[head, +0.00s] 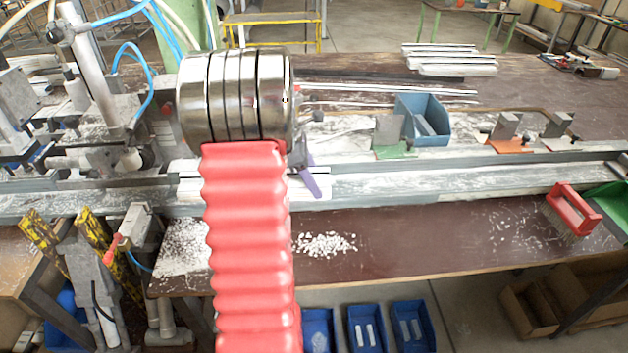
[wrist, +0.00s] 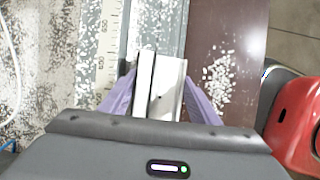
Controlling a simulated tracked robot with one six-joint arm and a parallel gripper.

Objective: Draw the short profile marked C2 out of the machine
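A short pale profile (wrist: 168,84) with a slot along it lies between the two purple fingers of my gripper (wrist: 161,78) in the wrist view. The fingertips appear close against both of its sides, but whether they press on it cannot be told. No C2 mark is readable; only a small dark spot shows. In the head view my gripper (head: 309,180) is low over the machine's long rail, mostly hidden behind my arm, with one purple finger showing. Part of the pale profile (head: 316,190) shows beside that finger.
A scale strip (wrist: 106,50) runs along the rail. White chips (head: 327,244) lie on the brown bench. A blue bin (head: 425,118) stands behind the rail, a red-handled brush (head: 573,208) at right. Blue trays (head: 412,325) stand below the front edge. Clamps and hoses fill the left.

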